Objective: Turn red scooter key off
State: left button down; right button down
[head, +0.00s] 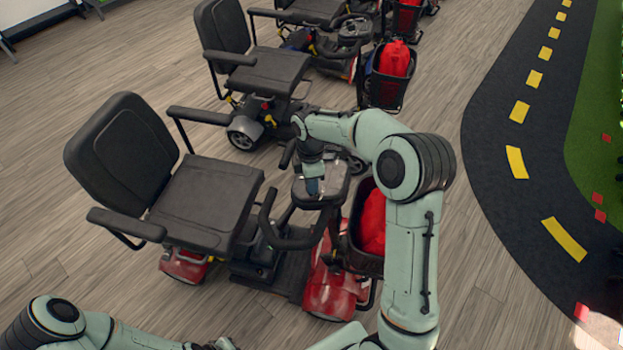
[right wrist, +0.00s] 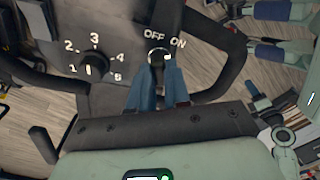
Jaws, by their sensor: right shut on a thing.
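The red scooter (head: 330,285) stands nearest me in the head view, with its black seat to the left. My right gripper (head: 313,182) reaches down onto its control console (head: 340,188). In the right wrist view, the blue fingers of my right gripper (right wrist: 158,82) are closed on the key (right wrist: 157,57) in its round switch. The labels OFF and ON are printed just above the switch. The fingers hide much of the key, so I cannot tell which label it points to. My left arm shows at the lower left of the head view, but its gripper is not clearly visible.
A numbered speed dial (right wrist: 92,62) sits left of the key, its mark near 1. Black handlebars (head: 285,238) curve around the console. A basket with a red bag (head: 374,222) is at the front. More scooters (head: 270,80) stand behind. Floor is clear at right.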

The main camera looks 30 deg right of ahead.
pick_arm(q)
jog(key=shift+w+r, duration=0.15)
jog(key=shift+w, duration=0.05)
pick_arm(e)
jog(key=shift+r, duration=0.1)
jog(key=c, duration=1.1)
grip_release()
pick_arm(q)
jog(key=shift+w+r+p, duration=0.35)
jog(key=shift+w+r, duration=0.05)
jog(key=shift+w, duration=0.1)
pick_arm(e)
jog(key=r, duration=0.9)
jog(key=w+r, duration=0.1)
jog(key=r, duration=0.3)
jog(key=shift+d+r, duration=0.1)
jog(key=shift+r, duration=0.05)
